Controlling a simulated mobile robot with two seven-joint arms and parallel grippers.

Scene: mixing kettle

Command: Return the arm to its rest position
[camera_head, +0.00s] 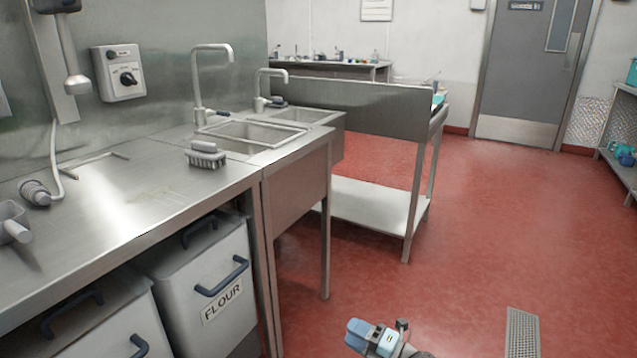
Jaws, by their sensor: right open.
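My right gripper (372,338) shows at the bottom edge of the head view, right of the middle. Its blue and grey parts are over the red floor, in front of and to the right of the counter. Nothing shows in its jaws, which are open. It is apart from the counter and the bins. Most of the arm behind it is cut off by the picture edge. My left gripper is out of view.
A steel counter (140,200) with a brush (205,155) runs along the left. A flour bin (205,290) stands under it. A sink (250,135) and a steel table (370,205) stand beyond. A floor grate (522,335) lies at bottom right. The red floor between is clear.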

